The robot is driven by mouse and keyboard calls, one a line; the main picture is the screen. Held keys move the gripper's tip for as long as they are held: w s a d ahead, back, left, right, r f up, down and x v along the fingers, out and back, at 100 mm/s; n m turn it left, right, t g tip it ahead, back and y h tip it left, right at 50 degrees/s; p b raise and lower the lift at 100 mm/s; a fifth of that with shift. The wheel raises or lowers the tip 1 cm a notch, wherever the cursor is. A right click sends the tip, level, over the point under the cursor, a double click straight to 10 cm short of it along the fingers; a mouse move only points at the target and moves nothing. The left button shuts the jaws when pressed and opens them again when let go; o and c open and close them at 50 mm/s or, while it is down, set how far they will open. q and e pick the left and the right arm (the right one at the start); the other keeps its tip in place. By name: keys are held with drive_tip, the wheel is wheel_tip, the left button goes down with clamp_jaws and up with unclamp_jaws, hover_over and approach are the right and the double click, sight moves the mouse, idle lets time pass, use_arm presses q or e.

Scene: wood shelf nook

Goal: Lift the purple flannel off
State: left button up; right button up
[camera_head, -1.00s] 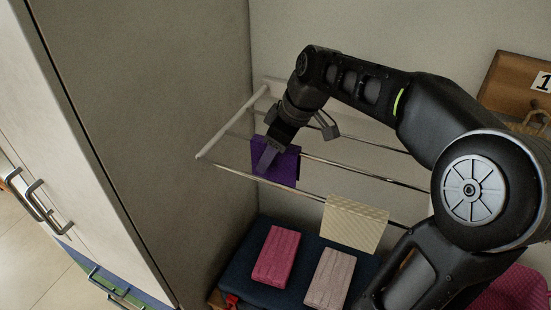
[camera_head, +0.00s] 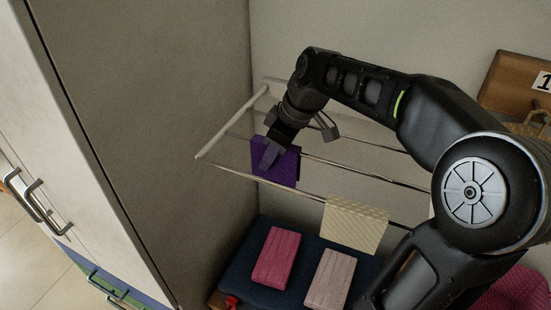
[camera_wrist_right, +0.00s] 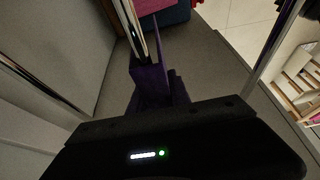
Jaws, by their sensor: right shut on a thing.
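The purple flannel (camera_head: 284,172) hangs folded over a metal rod of the drying rack (camera_head: 232,121), near the rack's left end. My right gripper (camera_head: 268,158) reaches down to it from above and is shut on its upper part. In the right wrist view the purple flannel (camera_wrist_right: 152,88) shows beyond the dark gripper body, close to a shiny rod. The fingertips are partly hidden there. My left gripper is not in view.
A cream cloth (camera_head: 355,224) hangs on the front rod to the right. Below, a pink folded cloth (camera_head: 277,258) and a pale pink one (camera_head: 328,279) lie on a dark blue surface (camera_head: 243,262). A tall cabinet side (camera_head: 150,110) stands close on the left. A wooden board (camera_head: 508,84) is at right.

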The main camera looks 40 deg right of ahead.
clamp_jaws()
drive_tip(key=shift+r, duration=0.15)
wheel_tip(320, 180, up, 13)
drive_tip(key=shift+f, duration=0.15)
wheel_tip(320, 180, up, 6)
drive_tip(key=p, duration=0.6)
drive_tip(key=shift+f, duration=0.2)
drive_tip(key=shift+a, duration=0.1)
idle(0.4)
